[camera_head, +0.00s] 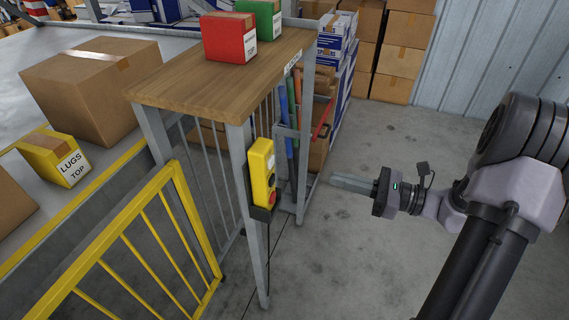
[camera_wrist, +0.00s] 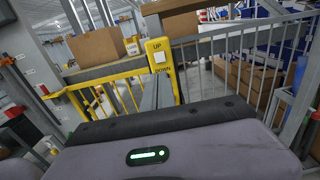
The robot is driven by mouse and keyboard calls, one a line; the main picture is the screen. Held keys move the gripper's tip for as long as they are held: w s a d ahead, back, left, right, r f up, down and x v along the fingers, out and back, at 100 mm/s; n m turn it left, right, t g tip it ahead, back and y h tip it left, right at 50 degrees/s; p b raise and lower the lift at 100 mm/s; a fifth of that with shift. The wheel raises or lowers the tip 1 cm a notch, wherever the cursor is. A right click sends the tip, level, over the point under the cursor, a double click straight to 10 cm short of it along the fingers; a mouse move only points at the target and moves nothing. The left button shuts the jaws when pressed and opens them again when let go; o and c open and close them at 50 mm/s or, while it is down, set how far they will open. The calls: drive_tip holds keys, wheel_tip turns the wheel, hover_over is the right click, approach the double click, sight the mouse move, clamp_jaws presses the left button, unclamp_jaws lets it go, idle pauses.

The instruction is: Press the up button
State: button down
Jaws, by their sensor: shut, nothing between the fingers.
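The yellow control box (camera_head: 262,172) is fixed upright to the near leg of the wooden-topped table. In the head view its side faces me, with dark buttons and a red button low down. In the wrist view the yellow box (camera_wrist: 155,46) shows its front, with "UP" above a pale button (camera_wrist: 159,57) and "DOWN" below. My gripper (camera_head: 335,183) is to the right of the box, apart from it, shut and empty, pointing left towards it. In the wrist view my fingers cover the lower part of the box.
The wooden tabletop (camera_head: 225,75) carries a red box (camera_head: 229,38) and a green box (camera_head: 268,20). A yellow railing (camera_head: 130,240) stands left of the control box. A rack with coloured tubes (camera_head: 290,120) stands behind it. The grey floor around my gripper is clear.

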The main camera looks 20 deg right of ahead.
sight(272, 162)
drive_tip(key=b+x, duration=0.2)
drive_tip(key=x, duration=1.1)
drive_tip(key=shift+w+a+b, duration=0.1)
drive_tip(key=shift+a+b, duration=0.1)
drive_tip(key=shift+b, duration=0.15)
drive_tip(key=shift+w+a, duration=0.2)
